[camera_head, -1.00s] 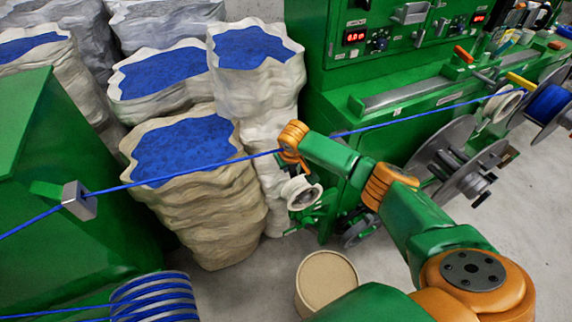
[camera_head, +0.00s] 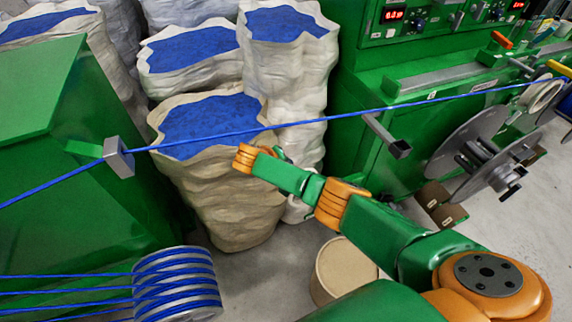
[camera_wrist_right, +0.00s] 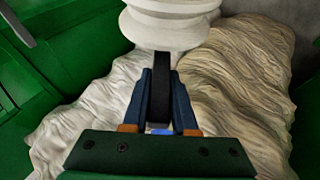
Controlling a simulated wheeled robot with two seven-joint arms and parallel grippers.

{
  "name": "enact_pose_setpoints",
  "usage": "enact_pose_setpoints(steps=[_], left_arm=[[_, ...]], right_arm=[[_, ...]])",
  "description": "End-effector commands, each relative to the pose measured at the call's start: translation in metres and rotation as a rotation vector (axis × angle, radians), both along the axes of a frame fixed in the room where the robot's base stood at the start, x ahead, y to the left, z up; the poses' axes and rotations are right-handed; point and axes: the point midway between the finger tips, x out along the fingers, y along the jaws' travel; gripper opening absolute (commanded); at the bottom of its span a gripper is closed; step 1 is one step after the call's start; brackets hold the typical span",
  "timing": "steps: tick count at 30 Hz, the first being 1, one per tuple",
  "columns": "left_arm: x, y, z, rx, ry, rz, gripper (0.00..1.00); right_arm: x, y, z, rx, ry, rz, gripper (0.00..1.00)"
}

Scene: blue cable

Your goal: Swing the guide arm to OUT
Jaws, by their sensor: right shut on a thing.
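In the right wrist view my right gripper (camera_wrist_right: 162,76) is shut on an upright black tab (camera_wrist_right: 162,60), with one blue finger on each side. A white flanged pulley (camera_wrist_right: 170,30) sits right beyond the tab, at the top of that view. The tab and pulley seem to belong to the guide arm, but the join is hidden and no OUT mark is readable. In the head view my right arm reaches in from the lower right, and its orange wrist (camera_head: 246,158) is below the cable in front of a sack. My fingers are hidden there. My left gripper is not in view.
A taut blue cable (camera_head: 345,114) crosses from a metal eyelet (camera_head: 119,157) to the right. Sacks of blue granules (camera_head: 210,122) stand behind. A grey bar (camera_head: 385,136) juts from the green machine (camera_head: 358,85). A wound drum (camera_head: 178,285) and a tan round container (camera_head: 342,272) are low in front.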

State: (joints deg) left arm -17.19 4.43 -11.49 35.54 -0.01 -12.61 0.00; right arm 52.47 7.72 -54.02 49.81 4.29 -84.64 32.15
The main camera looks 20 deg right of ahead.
Motion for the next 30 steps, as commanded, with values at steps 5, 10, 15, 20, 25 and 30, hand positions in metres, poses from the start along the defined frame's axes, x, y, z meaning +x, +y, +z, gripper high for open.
enact_pose_setpoints(steps=[5, 10, 15, 20, 25, 30], left_arm=[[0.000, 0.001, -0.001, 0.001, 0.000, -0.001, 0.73], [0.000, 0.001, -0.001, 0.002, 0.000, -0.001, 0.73], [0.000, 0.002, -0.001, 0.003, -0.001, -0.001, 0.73], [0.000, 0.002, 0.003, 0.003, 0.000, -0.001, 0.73], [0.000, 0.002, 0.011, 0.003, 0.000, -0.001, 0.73], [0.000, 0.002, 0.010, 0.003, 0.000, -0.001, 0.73]], right_arm=[[-0.003, 0.001, -0.005, 0.002, 0.012, 0.002, 0.00], [-0.003, 0.001, -0.005, 0.002, 0.011, 0.001, 0.55], [-0.002, 0.000, -0.004, 0.001, 0.010, 0.001, 0.55], [-0.004, 0.005, 0.004, 0.003, 0.008, 0.003, 0.55], [-0.016, 0.025, 0.032, 0.005, 0.007, 0.005, 0.55], [-0.025, 0.038, 0.049, 0.001, 0.011, 0.004, 0.55]])
